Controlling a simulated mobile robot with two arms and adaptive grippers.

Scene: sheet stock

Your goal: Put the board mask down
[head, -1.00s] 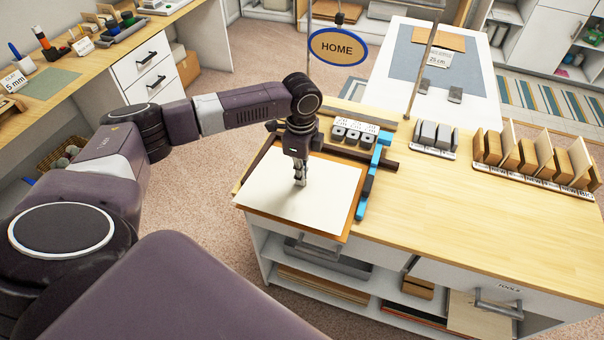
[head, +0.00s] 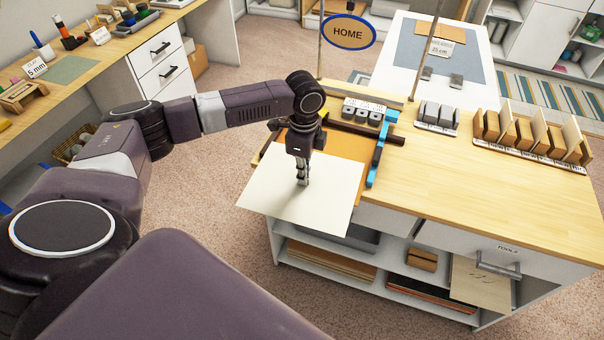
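The board mask looks to be the flat cream sheet (head: 266,196) in the middle of the head view. My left gripper (head: 302,181) points straight down at the middle of the sheet, its narrow fingers close together, and it appears shut on it. The exact grip point is too small to make out. The sheet is over the front left part of an orange-brown board (head: 345,148) and sticks out past the worktop's front edge. I cannot tell how high above the board it is. My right gripper is out of view.
A blue rail (head: 376,163) and a dark bar (head: 365,132) lie along the board's right and back. Weights (head: 436,114) and a rack of upright samples (head: 535,138) stand farther right. The worktop (head: 460,195) in front of them is clear. A HOME sign (head: 347,32) hangs behind.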

